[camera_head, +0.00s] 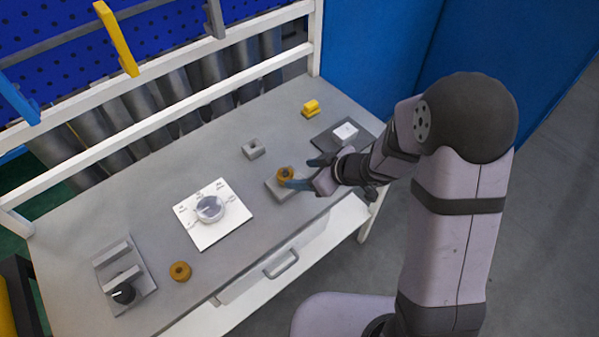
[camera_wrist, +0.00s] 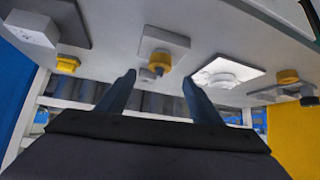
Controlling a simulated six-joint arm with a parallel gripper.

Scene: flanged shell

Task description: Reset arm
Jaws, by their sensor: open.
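My gripper (camera_head: 306,173) is open, its two blue fingers spread, over the right part of the grey workbench (camera_head: 330,105). A brass-coloured flanged ring (camera_head: 285,173) sits on a grey block (camera_head: 279,190) just ahead of the fingertips. In the wrist view, my gripper (camera_wrist: 158,77) shows both fingers apart, with the ring (camera_wrist: 160,61) and its block (camera_wrist: 163,40) in the gap beyond the tips. Nothing is seen gripped. Whether a finger touches the ring cannot be told.
A white dial panel (camera_head: 238,230), a second brass ring (camera_head: 180,271) and a grey fixture with a black knob (camera_head: 123,294) lie left. A small grey block (camera_head: 253,149), a yellow part (camera_head: 311,108) and a dark plate (camera_head: 328,143) stand farther back. A white rail borders the rear.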

